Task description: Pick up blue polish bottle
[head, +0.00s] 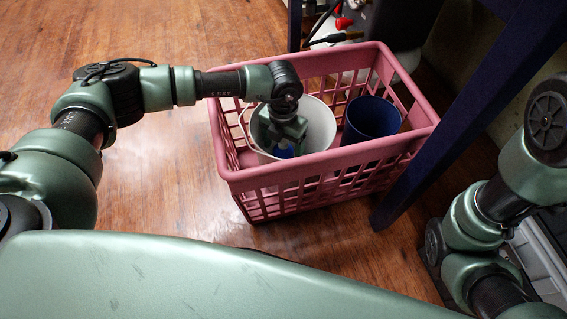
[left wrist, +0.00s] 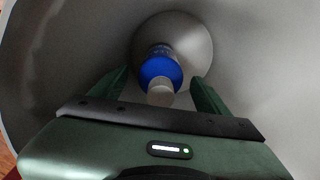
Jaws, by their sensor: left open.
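The blue polish bottle (left wrist: 160,68) has a pale cap and is inside a white bucket (left wrist: 245,60). In the head view only a bit of blue (head: 284,152) shows below my left gripper (head: 282,140), which reaches down into the white bucket (head: 322,125). In the left wrist view my left gripper (left wrist: 160,92) is open, with one finger on each side of the bottle's capped end. I cannot tell whether the fingers touch the bottle. My right arm shows at the right of the head view, but its gripper is not in view.
The white bucket stands in a pink slatted basket (head: 300,165) on the wooden floor (head: 180,200). A dark blue bucket (head: 371,118) stands beside it in the basket. Dark blue legs (head: 470,110) rise close to the basket's right side. Floor to the left is clear.

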